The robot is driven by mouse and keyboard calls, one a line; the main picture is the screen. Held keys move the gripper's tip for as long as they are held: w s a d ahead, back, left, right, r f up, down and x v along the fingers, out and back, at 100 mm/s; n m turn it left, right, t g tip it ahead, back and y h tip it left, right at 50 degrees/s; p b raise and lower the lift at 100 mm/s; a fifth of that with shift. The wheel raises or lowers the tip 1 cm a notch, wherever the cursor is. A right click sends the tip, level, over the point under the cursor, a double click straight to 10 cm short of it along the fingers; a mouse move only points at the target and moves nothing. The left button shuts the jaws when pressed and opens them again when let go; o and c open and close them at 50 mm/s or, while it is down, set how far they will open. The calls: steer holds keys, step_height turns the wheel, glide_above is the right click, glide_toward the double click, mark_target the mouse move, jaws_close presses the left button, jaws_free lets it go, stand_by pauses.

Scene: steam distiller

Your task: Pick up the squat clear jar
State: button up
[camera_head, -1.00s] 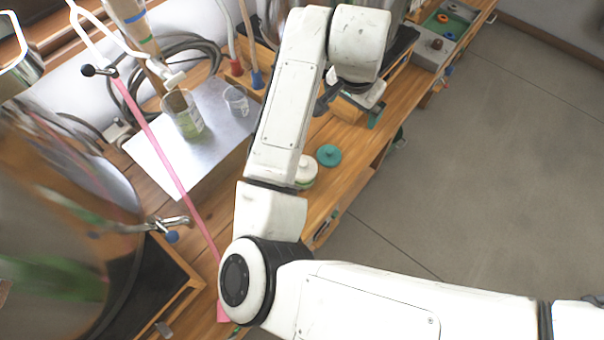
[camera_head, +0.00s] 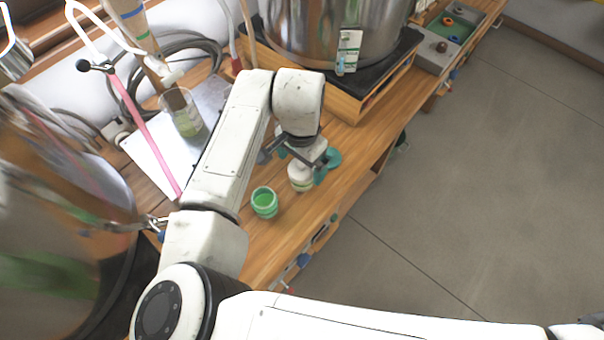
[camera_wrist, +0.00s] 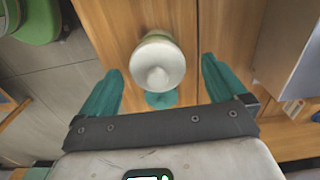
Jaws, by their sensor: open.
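A squat jar with pale, see-through-looking sides and a white knobbed lid (camera_head: 301,181) stands upright on the wooden bench. In the wrist view, its white lid (camera_wrist: 158,64) shows from above, between the two teal fingers. My gripper (camera_head: 303,161) is over this jar, open and empty, pointing down. The wrist view shows my gripper (camera_wrist: 160,72) with a gap on both sides of the lid; how high the fingertips are above it is hard to tell. The jar's sides are mostly hidden by the lid there.
An open green jar (camera_head: 264,204) stands to the left, near the white-lidded one. A beaker (camera_head: 184,118) stands on a metal plate; a large steel pot (camera_head: 310,35) is at the back. Bench wood is bare in front.

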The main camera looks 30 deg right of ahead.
mark_target(302, 172)
steer(key=shift+s+f, duration=0.1)
steer(key=shift+f, duration=2.1)
steer(key=c, duration=1.1)
steer(key=shift+r, duration=0.1)
